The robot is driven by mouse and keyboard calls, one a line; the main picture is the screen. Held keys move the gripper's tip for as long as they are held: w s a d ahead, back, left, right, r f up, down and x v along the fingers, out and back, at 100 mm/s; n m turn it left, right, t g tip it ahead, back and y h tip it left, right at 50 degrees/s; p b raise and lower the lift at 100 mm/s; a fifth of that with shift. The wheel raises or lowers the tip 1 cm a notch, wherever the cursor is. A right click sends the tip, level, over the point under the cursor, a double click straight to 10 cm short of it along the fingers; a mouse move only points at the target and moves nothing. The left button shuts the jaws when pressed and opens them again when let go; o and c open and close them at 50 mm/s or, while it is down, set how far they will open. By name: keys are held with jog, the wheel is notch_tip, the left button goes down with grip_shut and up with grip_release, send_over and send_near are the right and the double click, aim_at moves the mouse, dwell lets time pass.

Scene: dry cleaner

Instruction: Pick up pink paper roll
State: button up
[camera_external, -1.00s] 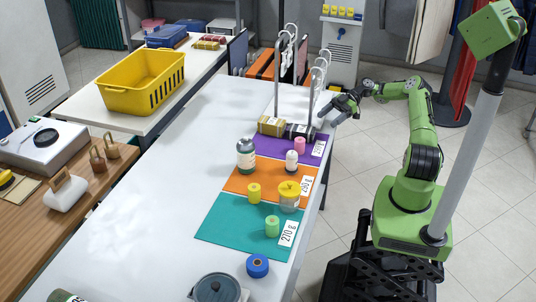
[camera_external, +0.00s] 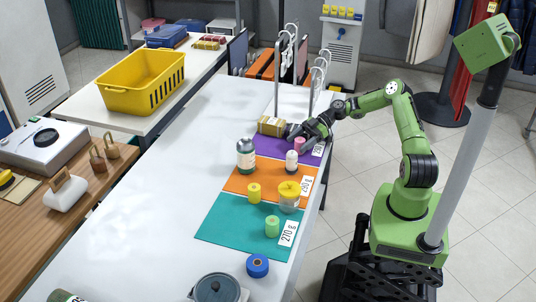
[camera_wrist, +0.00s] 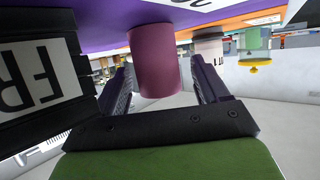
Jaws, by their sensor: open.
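The pink paper roll (camera_external: 299,143) stands on the purple mat (camera_external: 262,146) at the far end of the white table. In the wrist view the pink roll (camera_wrist: 154,62) is upright on the purple surface, which appears at the top of the picture. My gripper (camera_external: 312,136) is low over the far end of the table, at the roll. In the wrist view its two fingers (camera_wrist: 160,85) are spread, one on each side of the roll, with gaps showing between them and the roll. Nothing is held.
A dark labelled box (camera_wrist: 40,80) stands close beside my left finger in the wrist view. A tan box (camera_external: 271,125), white bottle (camera_external: 291,161) and grey-green bottle (camera_external: 246,154) stand nearby. Metal racks (camera_external: 278,75) rise behind. The table's left side (camera_external: 185,160) is clear.

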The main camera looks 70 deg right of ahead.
jog(key=shift+c, duration=0.3)
jog(key=c, duration=1)
